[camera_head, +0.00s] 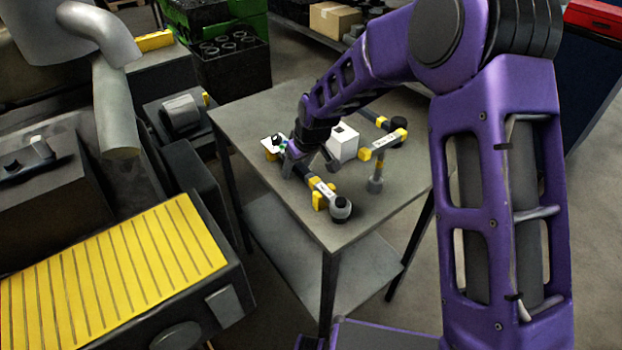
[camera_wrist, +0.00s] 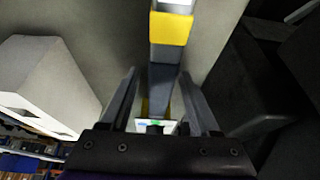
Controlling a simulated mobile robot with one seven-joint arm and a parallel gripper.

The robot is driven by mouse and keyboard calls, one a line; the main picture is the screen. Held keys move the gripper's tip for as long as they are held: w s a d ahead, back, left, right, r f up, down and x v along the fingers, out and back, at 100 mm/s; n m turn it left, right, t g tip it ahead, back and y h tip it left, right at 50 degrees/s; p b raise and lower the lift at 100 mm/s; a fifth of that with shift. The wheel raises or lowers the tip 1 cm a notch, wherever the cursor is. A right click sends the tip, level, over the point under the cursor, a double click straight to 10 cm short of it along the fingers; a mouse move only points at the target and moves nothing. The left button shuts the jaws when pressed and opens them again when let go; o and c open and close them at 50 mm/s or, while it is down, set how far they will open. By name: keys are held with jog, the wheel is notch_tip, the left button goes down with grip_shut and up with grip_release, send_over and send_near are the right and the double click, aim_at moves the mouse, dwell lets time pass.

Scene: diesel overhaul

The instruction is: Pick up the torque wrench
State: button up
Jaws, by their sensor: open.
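The torque wrench (camera_head: 325,192) lies on the grey table, a dark bar with yellow bands and a round head toward the front edge. My gripper (camera_head: 309,168) is low over its handle end, fingers spread. In the wrist view the wrench's dark shaft and yellow band (camera_wrist: 170,29) run up between the fingers of my gripper (camera_wrist: 157,85). The fingers stand on either side of the shaft, with a gap visible. The handle's far end is partly hidden by my gripper's body.
A white box (camera_head: 344,143) stands close to the right of my gripper; it also shows in the wrist view (camera_wrist: 50,75). Another yellow-banded tool (camera_head: 384,145) and one more (camera_head: 382,121) lie behind it. The table's front corner (camera_head: 335,240) is clear.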

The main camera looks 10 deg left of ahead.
grip_shut()
dwell(0.3)
jog(key=shift+r, duration=0.1)
dwell(1.0)
